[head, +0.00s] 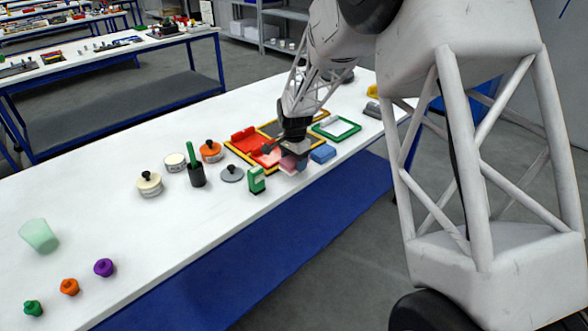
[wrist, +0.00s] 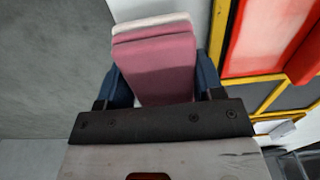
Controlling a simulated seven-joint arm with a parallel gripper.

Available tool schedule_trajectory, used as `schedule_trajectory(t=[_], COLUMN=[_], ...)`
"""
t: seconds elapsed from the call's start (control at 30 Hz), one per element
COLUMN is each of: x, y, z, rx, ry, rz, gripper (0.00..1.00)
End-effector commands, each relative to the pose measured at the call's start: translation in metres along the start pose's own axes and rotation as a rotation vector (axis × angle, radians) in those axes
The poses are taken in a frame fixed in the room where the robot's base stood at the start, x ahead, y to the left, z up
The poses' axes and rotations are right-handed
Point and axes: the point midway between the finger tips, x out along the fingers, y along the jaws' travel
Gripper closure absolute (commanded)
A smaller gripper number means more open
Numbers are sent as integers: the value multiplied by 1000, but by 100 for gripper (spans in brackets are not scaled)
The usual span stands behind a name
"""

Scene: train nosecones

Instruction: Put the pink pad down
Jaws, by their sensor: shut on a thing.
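The pink pad (wrist: 162,70) fills the space between the blue fingers of my gripper (wrist: 165,85) in the wrist view. It has a mauve-pink body, and a paler pink layer shows at its far end. My gripper is shut on it from both sides. In the head view my gripper (head: 294,155) is low over the front edge of the white table (head: 230,215), and the pink pad (head: 288,164) shows just under it. I cannot tell whether the pad touches the table.
A yellow-framed tray (head: 233,150) with red parts lies just behind. A blue block (head: 323,152) is close on the right and a green dispenser-like item (head: 257,180) on the left. A green frame (head: 336,128) lies farther right.

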Motion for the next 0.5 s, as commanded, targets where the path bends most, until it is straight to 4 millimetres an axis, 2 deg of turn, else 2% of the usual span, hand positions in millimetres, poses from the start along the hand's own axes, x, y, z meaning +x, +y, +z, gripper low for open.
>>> schedule_trajectory(t=[0.5], x=[4], y=[-3], z=[-2], rx=[0], ry=[0], rz=[1], gripper=[61])
